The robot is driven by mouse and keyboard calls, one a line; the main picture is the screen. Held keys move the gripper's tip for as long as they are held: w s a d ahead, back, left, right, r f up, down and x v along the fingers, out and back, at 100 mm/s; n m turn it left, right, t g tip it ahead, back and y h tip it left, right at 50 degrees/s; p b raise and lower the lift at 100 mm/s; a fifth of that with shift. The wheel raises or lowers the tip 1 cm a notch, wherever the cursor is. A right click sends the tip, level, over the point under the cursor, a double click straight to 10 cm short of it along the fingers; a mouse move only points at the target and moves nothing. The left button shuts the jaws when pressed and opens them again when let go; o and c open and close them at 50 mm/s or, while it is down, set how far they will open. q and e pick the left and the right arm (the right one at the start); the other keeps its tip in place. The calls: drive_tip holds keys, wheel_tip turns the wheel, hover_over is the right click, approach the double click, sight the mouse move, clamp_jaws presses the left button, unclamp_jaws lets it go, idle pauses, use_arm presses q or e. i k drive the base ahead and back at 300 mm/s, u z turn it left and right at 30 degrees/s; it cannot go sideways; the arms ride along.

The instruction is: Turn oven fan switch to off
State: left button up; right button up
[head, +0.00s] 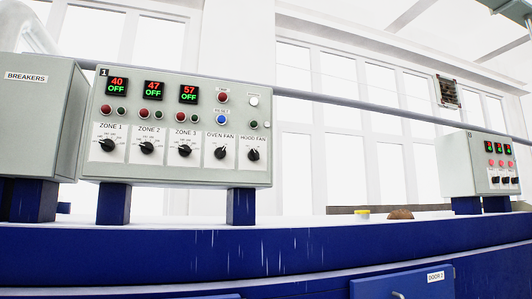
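The oven fan switch (220,153) is a black rotary knob on a white label plate marked OVEN FAN. It sits in the lower row of the grey control panel (150,82), between the ZONE 3 knob (185,151) and the HOOD FAN knob (253,154). The oven fan knob looks tilted a little to the upper right, but its pointer and position marks are too small to read. Neither of my grippers shows in the head view, and nothing touches the knob.
The panel stands on blue posts (241,207) above a blue beam (330,243). A BREAKERS box (38,125) adjoins it at left. A grey rail (370,107) runs behind. A smaller panel (458,165) stands far right. The space before the panel is clear.

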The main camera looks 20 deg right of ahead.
sight(221, 153)
drive_tip(key=z, duration=1.25)
drive_tip(key=i, duration=0.45)
drive_tip(key=u, duration=0.05)
